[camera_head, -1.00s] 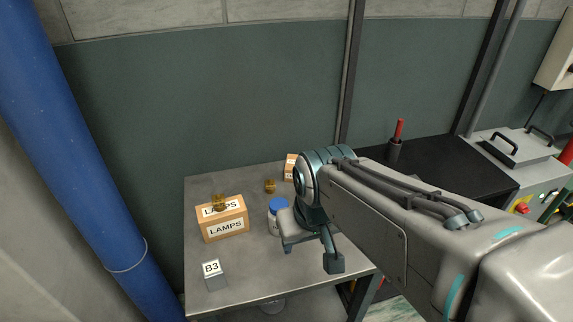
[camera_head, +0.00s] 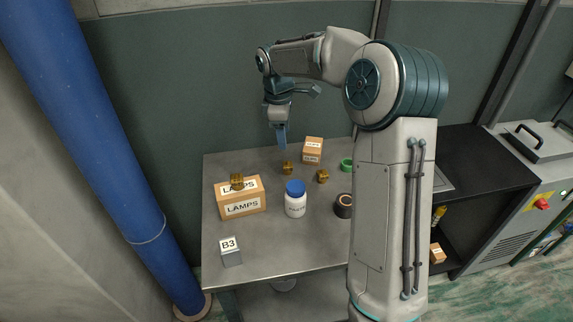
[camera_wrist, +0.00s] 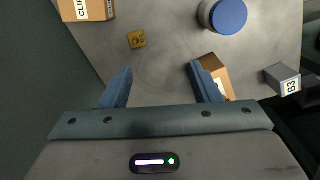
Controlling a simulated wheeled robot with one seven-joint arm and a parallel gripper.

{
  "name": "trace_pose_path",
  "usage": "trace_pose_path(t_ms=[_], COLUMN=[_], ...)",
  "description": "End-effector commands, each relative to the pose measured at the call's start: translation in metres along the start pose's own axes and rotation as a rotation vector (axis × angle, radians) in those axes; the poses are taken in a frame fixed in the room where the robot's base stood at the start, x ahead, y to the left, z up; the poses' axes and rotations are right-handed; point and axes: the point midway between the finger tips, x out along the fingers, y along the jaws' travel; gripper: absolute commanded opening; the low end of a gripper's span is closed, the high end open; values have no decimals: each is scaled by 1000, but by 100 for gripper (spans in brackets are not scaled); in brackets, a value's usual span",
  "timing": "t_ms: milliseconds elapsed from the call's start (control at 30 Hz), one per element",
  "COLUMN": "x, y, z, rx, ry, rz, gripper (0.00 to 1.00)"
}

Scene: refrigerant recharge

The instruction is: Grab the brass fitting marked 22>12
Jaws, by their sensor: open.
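Three small brass fittings show in the head view: one on the LAMPS box (camera_head: 237,181), one on the table behind the bottle (camera_head: 288,168), one right of it (camera_head: 323,176). Their markings are too small to read, so I cannot tell which is 22>12. My gripper (camera_head: 281,140) points down above the back of the table, over the middle fitting's area. In the wrist view my gripper (camera_wrist: 161,67) is open and empty, its fingers apart. One brass fitting (camera_wrist: 137,39) lies beyond the fingertips there, slightly left of centre.
On the grey table (camera_head: 275,245) stand a LAMPS box (camera_head: 242,208), a white bottle with blue lid (camera_head: 295,203), a small carton (camera_head: 313,150), a B3 block (camera_head: 231,251), a black roll (camera_head: 344,205) and a green ring (camera_head: 347,165). A blue pipe (camera_head: 110,170) stands left.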

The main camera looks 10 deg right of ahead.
Motion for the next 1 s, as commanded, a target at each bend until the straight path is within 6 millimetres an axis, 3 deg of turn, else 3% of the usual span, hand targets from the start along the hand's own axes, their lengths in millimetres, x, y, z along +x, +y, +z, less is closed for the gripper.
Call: trace_pose_path(t_ms=[133, 333, 467, 800, 1000], x=[21, 36, 47, 109, 125], y=[35, 58, 61, 57, 56], z=[-4, -2, -2, -7, -8], rx=[-110, -187, -201, -202, -200], ry=[44, 77, 83, 83, 83], rz=[-31, -45, -49, -50, -48], gripper=[56, 56, 56, 56, 56])
